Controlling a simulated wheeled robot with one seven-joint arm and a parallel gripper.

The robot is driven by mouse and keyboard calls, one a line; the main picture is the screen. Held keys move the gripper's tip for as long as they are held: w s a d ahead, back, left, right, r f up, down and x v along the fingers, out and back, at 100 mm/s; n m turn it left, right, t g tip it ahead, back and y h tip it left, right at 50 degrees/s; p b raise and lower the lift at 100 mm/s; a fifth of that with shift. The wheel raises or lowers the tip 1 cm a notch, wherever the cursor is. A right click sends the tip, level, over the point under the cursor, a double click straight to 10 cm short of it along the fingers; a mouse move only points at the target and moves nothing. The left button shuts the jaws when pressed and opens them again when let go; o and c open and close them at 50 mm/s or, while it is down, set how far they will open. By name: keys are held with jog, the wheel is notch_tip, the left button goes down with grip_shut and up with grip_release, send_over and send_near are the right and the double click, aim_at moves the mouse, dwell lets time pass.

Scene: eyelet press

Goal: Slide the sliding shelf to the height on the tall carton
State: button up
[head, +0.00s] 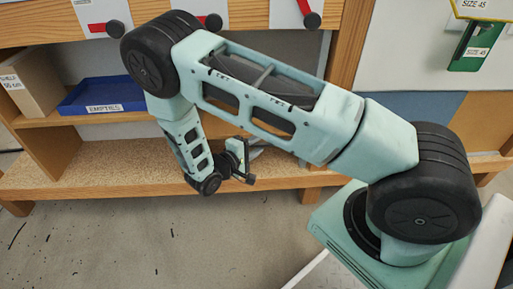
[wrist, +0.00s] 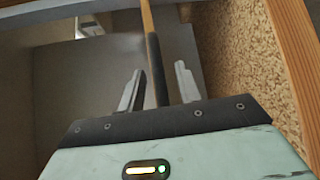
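The tall carton (head: 28,88) stands at the far left in the head view. My gripper (head: 245,178) is low in front of the shelving. The wrist view shows my gripper (wrist: 158,88) open. A dark bar (wrist: 155,70) lies between its fingers, in line with a wooden edge (wrist: 147,17); this looks like the sliding shelf's front edge and grip. Gaps show on both sides of the bar. My arm hides most of this area in the head view.
A blue tray (head: 100,97) marked "EMPTIES" sits on a shelf beside the carton. The speckled bottom shelf (head: 90,170) is clear; its surface (wrist: 236,55) also shows in the wrist view. A wooden post (head: 348,45) stands right of centre.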

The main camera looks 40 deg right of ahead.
jog(key=shift+d, duration=0.2)
jog(key=shift+c, duration=0.3)
grip_shut()
notch_tip(320, 180, up, 15)
jog(key=p, duration=1.2)
jog(key=shift+r, duration=0.15)
jog(key=shift+o, duration=0.3)
grip_release()
